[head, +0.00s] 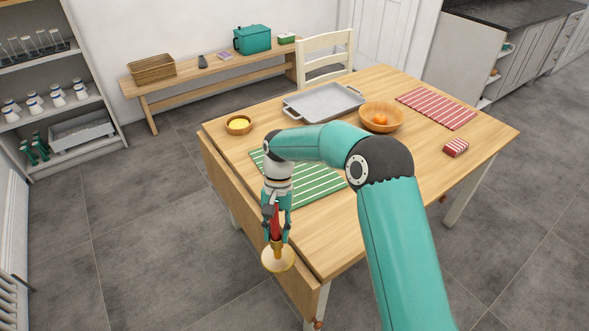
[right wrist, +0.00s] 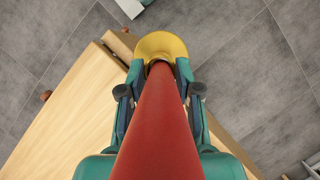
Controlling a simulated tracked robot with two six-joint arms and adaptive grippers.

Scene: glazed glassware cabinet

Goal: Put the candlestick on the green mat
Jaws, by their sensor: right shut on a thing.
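The candlestick, a red candle (head: 275,222) on a round brass base (head: 278,260), is held by my right gripper (head: 275,238). In the right wrist view the red shaft (right wrist: 158,125) runs between the two fingers (right wrist: 160,82), with the brass base (right wrist: 161,45) beyond them. The candlestick hangs base down in the air by the table's near left edge; floor shows around the base in the wrist view. The green mat (head: 318,188) with white stripes lies on the table behind and right of the gripper, partly hidden by my right arm. My left gripper is out of view.
The wooden table (head: 355,222) also bears a small yellow-filled bowl (head: 238,124), a grey tray (head: 323,102), a wooden bowl with orange fruit (head: 381,116), a red striped mat (head: 436,109) and a red striped block (head: 455,147). A white chair (head: 325,56) stands behind.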

